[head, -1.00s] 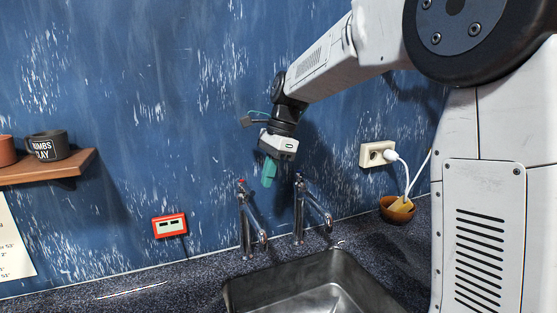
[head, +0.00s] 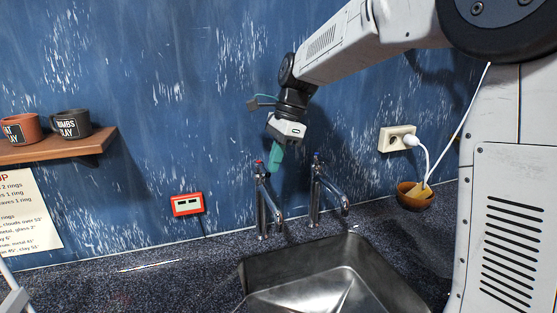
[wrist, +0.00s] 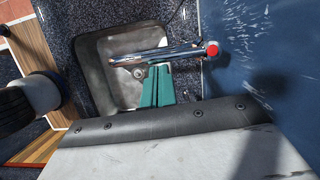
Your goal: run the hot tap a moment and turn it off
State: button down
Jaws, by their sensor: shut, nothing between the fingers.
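Two chrome taps stand behind the sink. The hot tap (head: 262,200), with a red top, is on the left; it also shows in the wrist view (wrist: 180,53), its red top at the wall side. The other tap (head: 318,195), with a blue top, is on the right. My gripper (head: 275,166) is shut and empty, its teal fingers pointing down just above and right of the red top in the head view. In the wrist view the fingers (wrist: 156,92) show close to the hot tap's spout; whether they touch is unclear. No water is visible from either spout.
The steel sink (head: 262,270) lies in the dark speckled counter (head: 190,275). A red-framed wall socket (head: 187,204) is at left, a shelf (head: 70,152) with two mugs further left. A white socket (head: 397,138) with a plugged cable and a wooden bowl (head: 416,197) are at right.

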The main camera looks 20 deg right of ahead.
jog(key=shift+a+f, duration=0.1)
jog(key=shift+a, duration=0.15)
